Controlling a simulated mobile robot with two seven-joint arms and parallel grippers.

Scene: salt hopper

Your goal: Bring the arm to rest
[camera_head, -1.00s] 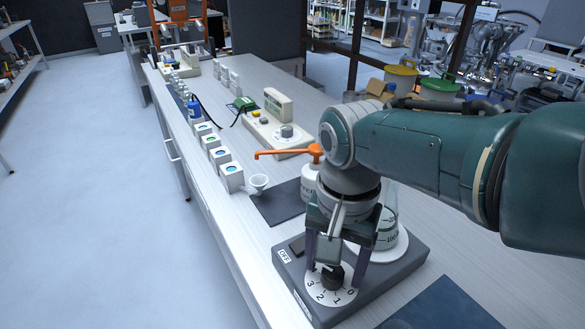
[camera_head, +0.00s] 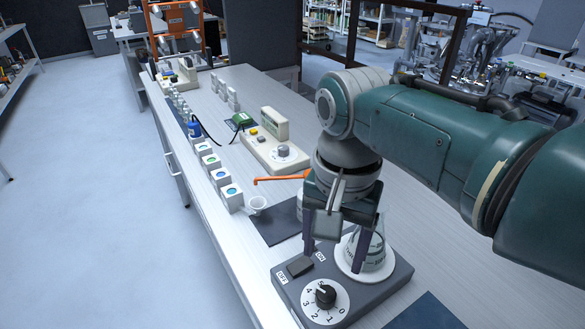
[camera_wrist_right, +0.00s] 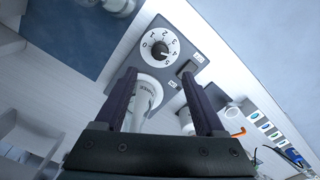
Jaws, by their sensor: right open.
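My right gripper (camera_head: 334,261) is open and empty, its fingers pointing down above the grey stirrer base (camera_head: 385,288). Its fingertips are clear of the black dial knob (camera_head: 325,295), which sits on a white numbered disc. In the right wrist view the two fingers (camera_wrist_right: 158,76) are spread apart, with the knob (camera_wrist_right: 160,48) beyond them. A glass beaker (camera_head: 372,252) stands on the stirrer's white round plate, partly hidden by a finger. A dark switch (camera_head: 300,266) lies between OFF and ON labels. My left gripper is out of view.
An orange pump spout (camera_head: 280,180) sticks out behind my wrist, its bottle mostly hidden. A white cup (camera_head: 257,205), several white sample boxes (camera_head: 231,196) and a beige balance (camera_head: 272,150) stand farther back. The floor left of the bench is clear.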

